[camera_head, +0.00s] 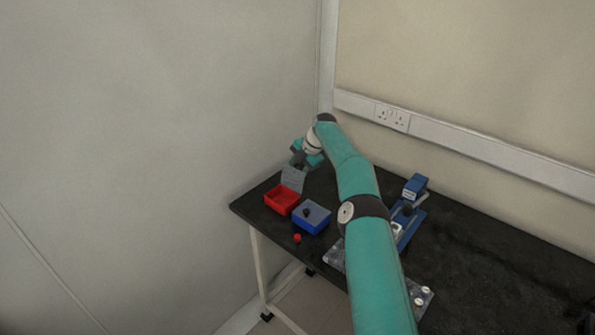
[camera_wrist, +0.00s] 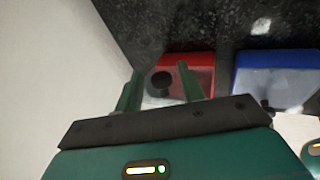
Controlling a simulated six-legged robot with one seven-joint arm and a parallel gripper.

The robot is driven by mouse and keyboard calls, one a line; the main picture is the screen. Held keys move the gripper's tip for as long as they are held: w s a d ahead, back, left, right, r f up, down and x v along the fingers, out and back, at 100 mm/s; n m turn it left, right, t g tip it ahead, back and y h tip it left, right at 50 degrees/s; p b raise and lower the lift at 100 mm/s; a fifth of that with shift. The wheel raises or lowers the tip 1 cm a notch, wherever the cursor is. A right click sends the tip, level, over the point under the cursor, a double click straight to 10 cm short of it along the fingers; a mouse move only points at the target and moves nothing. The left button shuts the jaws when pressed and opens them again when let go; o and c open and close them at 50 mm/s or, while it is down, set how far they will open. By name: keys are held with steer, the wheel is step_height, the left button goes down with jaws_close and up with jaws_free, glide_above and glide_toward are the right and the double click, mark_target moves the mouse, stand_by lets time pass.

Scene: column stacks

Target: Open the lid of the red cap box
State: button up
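The red cap box (camera_head: 279,201) stands near the table's left end. Its clear grey lid (camera_head: 293,179) is tilted up at the back, so the red inside shows in the head view. In the wrist view the red box (camera_wrist: 203,63) lies beyond my gripper, partly behind the right finger. A dark round knob (camera_wrist: 161,79) shows between the two fingers, with a gap on each side. My gripper (camera_wrist: 158,82) is open. In the head view my gripper (camera_head: 300,160) is just behind the raised lid; whether it touches the lid I cannot tell.
A blue box (camera_head: 311,218) with a closed grey lid and dark knob stands right of the red one. A small red cap (camera_head: 297,238) lies near the front edge. A blue device (camera_head: 415,187) stands farther right. The wall is close behind the table.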

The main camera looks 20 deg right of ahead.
steer(key=shift+f, duration=0.15)
steer(key=shift+d+r, duration=0.35)
steer(key=shift+r, duration=0.15)
steer(key=v, duration=1.2)
steer(key=shift+r, duration=0.35)
steer(key=shift+s, duration=0.15)
